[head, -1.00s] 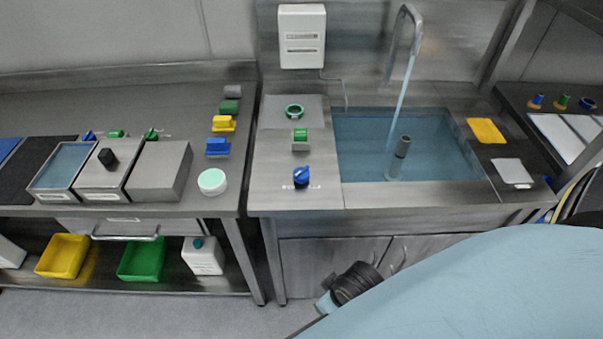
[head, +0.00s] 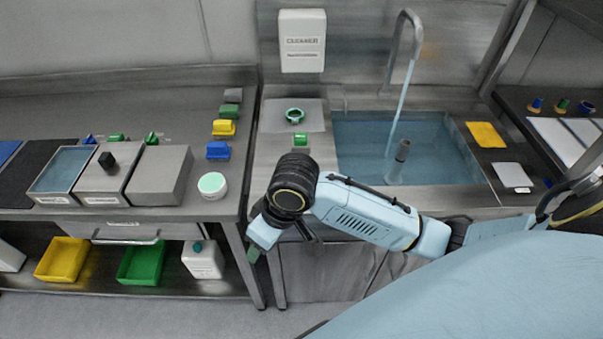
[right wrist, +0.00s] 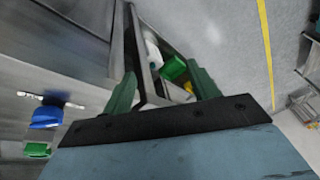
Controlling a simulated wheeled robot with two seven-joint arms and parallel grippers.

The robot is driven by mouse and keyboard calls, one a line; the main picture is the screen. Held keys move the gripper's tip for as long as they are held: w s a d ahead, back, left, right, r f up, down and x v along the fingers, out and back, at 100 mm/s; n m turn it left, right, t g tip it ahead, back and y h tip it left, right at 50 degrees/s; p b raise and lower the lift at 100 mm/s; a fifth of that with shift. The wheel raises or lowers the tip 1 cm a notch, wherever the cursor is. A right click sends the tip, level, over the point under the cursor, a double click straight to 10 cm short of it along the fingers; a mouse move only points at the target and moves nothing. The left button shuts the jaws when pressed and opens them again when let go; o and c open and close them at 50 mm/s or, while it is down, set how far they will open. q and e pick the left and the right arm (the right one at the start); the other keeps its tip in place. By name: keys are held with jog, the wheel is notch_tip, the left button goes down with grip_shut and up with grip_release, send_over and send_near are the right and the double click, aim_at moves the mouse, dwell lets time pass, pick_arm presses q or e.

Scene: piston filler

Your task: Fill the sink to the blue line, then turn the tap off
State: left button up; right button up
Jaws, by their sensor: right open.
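A thin stream of water (head: 400,100) runs from the curved tap spout (head: 418,45) into the sink. Bluish water (head: 440,145) stands in the sink around a grey upright pipe (head: 402,150). I cannot make out a blue line on the wall. The blue knob (right wrist: 47,117) on the counter front shows at the left of the right wrist view; my arm hides it in the head view. My right gripper (head: 253,253) is in front of the counter, pointing down, left of the sink. Its green fingers (right wrist: 165,88) are apart and empty. My left gripper is not in view.
A side bench (head: 60,95) with steel boxes stands left, across a narrow gap. A yellow cloth (head: 486,134) lies right of the sink.

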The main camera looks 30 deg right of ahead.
jog(key=w+d+r+m+g+h, duration=0.1)
jog(key=w+d+r+m+h, duration=0.15)
jog(key=w+d+r, duration=0.45)
jog(key=w+d+r+m+g+h, duration=0.1)
jog(key=w+d+r+m, duration=0.3)
jog(key=d, duration=0.5)
jog(key=shift+n+y, duration=0.25)
jog(key=shift+n, duration=0.4)
jog(key=f, duration=0.4)
jog(key=f+b, duration=0.1)
jog(key=f, duration=0.3)
jog(key=w+f+b, duration=0.1)
jog(key=f, duration=0.3)
jog(key=shift+f, duration=0.35)
